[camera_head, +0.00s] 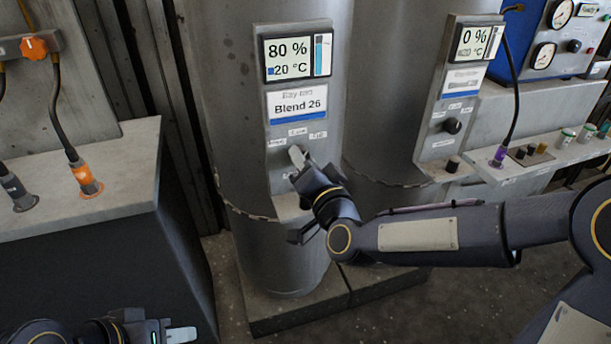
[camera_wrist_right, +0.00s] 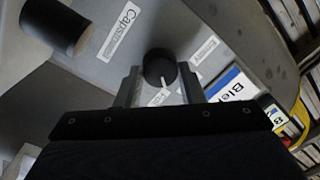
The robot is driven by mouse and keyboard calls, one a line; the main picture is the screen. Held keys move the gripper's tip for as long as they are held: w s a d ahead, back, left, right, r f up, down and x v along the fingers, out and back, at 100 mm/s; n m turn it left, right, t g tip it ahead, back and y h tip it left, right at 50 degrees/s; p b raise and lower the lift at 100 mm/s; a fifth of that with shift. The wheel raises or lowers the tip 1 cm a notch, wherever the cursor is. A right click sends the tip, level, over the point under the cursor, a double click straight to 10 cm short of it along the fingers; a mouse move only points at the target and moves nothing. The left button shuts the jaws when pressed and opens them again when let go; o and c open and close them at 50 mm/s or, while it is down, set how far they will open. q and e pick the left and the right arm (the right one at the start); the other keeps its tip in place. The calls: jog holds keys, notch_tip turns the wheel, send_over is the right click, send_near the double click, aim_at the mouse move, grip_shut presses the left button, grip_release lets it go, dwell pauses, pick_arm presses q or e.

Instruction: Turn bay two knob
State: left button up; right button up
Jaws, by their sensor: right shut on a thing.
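The near tank's panel (camera_head: 290,112) carries a display reading 80 % and 20 °C and a label reading Blend 26; the line above it looks like Bay two, but is blurred. My right gripper (camera_head: 297,157) is at this panel, below a row of small labels, and hides the knob in the head view. In the right wrist view the round black knob (camera_wrist_right: 159,66) sits between the two fingers of my right gripper (camera_wrist_right: 160,85), which is shut on it. The knob's white mark points to the lower right. My left gripper (camera_head: 182,334) is low at the left, away from the panel; its opening is unclear.
A second tank's panel (camera_head: 464,90) reads 0 % and has its own black knob (camera_head: 452,126). A larger dark cylinder (camera_wrist_right: 55,27) stands beside a label starting Cap (camera_wrist_right: 120,31). A grey bench (camera_head: 90,175) with an orange plug (camera_head: 87,181) is at left.

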jog(key=m+b, duration=0.3)
jog(key=shift+f+m+b, duration=0.2)
jog(key=shift+m+b, duration=0.15)
jog(key=shift+m, duration=0.05)
jog(key=shift+r+m+b, duration=0.1)
jog(key=shift+m+b, duration=0.45)
jog(key=shift+m, duration=0.15)
jog(key=o, duration=1)
jog(key=p+v, duration=0.1)
jog(key=v, duration=0.6)
jog(key=shift+s, duration=0.45)
jog(key=shift+d, duration=0.15)
